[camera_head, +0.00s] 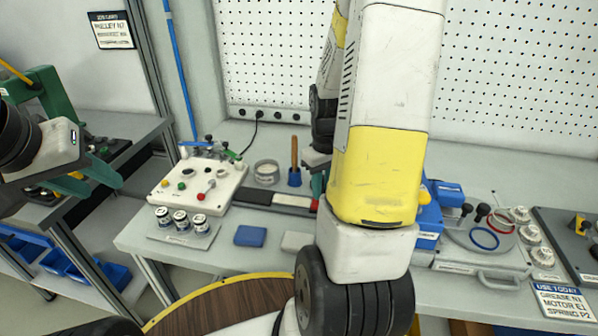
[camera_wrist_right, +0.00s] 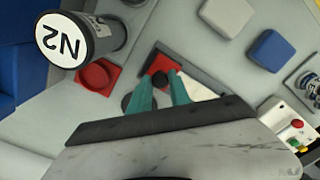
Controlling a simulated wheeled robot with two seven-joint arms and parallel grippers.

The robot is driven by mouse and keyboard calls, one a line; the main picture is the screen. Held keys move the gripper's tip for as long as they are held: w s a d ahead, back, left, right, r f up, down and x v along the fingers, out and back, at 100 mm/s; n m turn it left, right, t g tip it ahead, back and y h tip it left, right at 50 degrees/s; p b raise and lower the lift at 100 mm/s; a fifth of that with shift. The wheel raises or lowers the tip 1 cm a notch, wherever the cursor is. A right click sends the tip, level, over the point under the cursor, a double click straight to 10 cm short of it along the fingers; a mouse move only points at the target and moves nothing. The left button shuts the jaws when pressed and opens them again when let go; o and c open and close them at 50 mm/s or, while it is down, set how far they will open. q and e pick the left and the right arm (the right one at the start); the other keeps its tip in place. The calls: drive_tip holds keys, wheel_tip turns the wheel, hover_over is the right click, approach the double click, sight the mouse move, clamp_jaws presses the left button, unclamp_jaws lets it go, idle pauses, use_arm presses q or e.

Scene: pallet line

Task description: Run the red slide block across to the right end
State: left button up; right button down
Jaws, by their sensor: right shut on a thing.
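The red slide block (camera_wrist_right: 160,64) shows in the right wrist view with a dark knob on top, on a pale track (camera_wrist_right: 197,86). My right gripper (camera_wrist_right: 162,80) is shut on the block at its knob. In the head view a red bit of the block (camera_head: 314,206) shows beside my right arm, at the right of the visible pale strip (camera_head: 293,200). The arm hides the track beyond it and most of my right gripper (camera_head: 317,184). My left gripper (camera_head: 98,181) is open and empty at the far left, away from the track.
A white panel with knobs (camera_head: 197,185), several small cans (camera_head: 181,221), a blue pad (camera_head: 250,236) and a grey pad (camera_head: 296,241) are on the bench. In the wrist view a red square holder (camera_wrist_right: 97,76) and a grey N2 canister (camera_wrist_right: 100,38) stand left of the block.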

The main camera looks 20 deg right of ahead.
drive_tip(key=shift+s+d, duration=0.1)
drive_tip(key=shift+d, duration=0.15)
drive_tip(key=c, duration=1.2)
unclamp_jaws()
drive_tip(key=shift+r, duration=0.3)
wheel_tip(320, 180, up, 7)
drive_tip(key=shift+r, duration=0.15)
